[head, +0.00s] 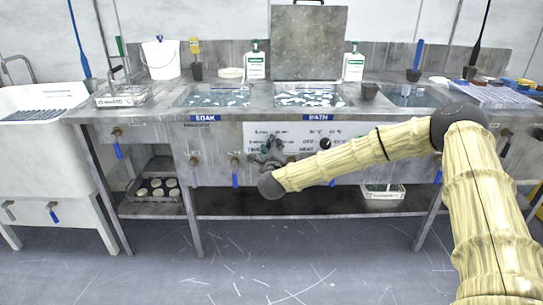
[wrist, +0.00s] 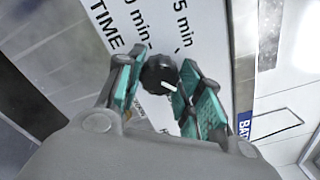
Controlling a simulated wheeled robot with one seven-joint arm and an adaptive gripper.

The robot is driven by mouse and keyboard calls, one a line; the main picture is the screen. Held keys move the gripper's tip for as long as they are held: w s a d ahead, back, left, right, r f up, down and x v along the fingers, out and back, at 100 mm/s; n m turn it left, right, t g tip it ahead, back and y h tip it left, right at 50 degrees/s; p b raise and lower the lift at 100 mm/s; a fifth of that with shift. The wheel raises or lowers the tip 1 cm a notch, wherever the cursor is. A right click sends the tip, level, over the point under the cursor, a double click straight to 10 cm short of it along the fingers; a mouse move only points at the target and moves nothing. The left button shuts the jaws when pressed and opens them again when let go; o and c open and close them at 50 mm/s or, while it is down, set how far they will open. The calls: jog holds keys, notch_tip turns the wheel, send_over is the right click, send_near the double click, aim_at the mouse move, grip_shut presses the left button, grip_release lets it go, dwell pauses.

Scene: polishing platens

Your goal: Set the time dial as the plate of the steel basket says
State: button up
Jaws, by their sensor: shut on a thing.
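The black time dial (wrist: 157,72) is on the white control panel (wrist: 195,12) in the wrist view, beside the printed words TIME, "5 min" and a partly cut-off "0 min". My gripper (wrist: 160,82) is shut on the dial, with a teal finger on each side. A white pointer mark shows near the right finger. In the head view my gripper (head: 268,152) is at the left part of the panel and hides the dial. The steel basket (head: 121,96) stands on the counter at left; its front plate (head: 117,101) is too small to read.
Another black knob (head: 325,143) is on the panel to the right of my gripper. The SOAK bath (head: 205,118) and BATH tank (head: 318,118) are above. Blue-handled valves (head: 235,180) stick out below. A white basket (head: 383,191) sits on the lower shelf. The floor in front is clear.

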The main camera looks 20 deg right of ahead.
jog(key=shift+o, duration=0.2)
jog(key=m+b, duration=0.5)
jog(key=shift+s+f, duration=0.1)
jog(key=shift+f, duration=0.3)
jog(key=shift+r+m+b, duration=0.15)
jog(key=shift+m+b, duration=1.2)
jog(key=shift+m, duration=0.05)
jog(key=shift+c, duration=0.2)
jog(key=shift+o, duration=0.2)
jog(key=shift+r, duration=0.1)
jog(key=shift+c, duration=0.2)
jog(key=o, duration=1)
jog(key=shift+r, duration=0.1)
jog(key=shift+o, duration=0.2)
jog(key=v, duration=1.2)
